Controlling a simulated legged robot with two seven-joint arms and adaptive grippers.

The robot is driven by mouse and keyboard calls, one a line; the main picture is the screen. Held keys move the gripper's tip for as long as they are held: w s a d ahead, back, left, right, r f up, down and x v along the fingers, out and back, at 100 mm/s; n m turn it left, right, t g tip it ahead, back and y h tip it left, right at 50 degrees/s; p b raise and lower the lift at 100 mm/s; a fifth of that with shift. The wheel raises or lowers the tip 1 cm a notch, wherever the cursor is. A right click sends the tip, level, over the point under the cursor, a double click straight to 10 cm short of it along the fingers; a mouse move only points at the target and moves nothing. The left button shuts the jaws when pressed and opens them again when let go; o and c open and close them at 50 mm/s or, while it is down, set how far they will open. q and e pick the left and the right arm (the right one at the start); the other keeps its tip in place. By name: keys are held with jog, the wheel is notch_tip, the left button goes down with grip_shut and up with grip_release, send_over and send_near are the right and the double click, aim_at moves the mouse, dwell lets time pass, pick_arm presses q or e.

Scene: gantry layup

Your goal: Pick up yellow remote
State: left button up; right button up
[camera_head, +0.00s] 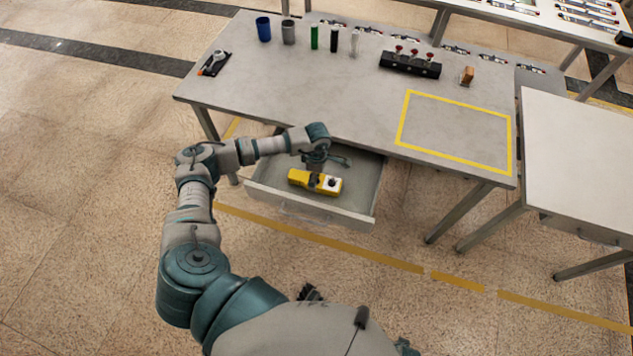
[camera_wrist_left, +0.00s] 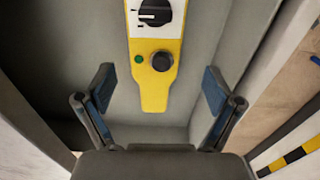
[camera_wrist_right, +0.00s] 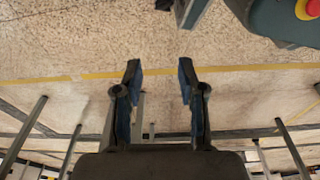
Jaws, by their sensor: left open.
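The yellow remote (camera_head: 301,178) lies in the open drawer (camera_head: 362,190) under the table. It has a white panel with a black dial, a black knob and a green button. My left gripper (camera_head: 317,172) is over the drawer, pointing down at the remote and hiding part of it. In the left wrist view the remote (camera_wrist_left: 154,92) shows between the spread fingers of my left gripper (camera_wrist_left: 160,88), with gaps on both sides. My right gripper (camera_wrist_right: 159,82) is open and empty above the floor in the right wrist view.
The table (camera_head: 300,80) holds several cylinders at the back, a black rack with red knobs (camera_head: 410,62), a small brown block (camera_head: 466,75) and a yellow-outlined square (camera_head: 456,130). The drawer walls stand close around the remote. A second table (camera_head: 580,150) stands at the right.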

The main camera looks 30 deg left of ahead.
aim_at(318, 180)
pick_arm(q)
jog(key=shift+w+f, duration=0.2)
jog(key=shift+f, duration=1.15)
jog(key=shift+w+f, duration=0.15)
jog(key=shift+f, duration=1.15)
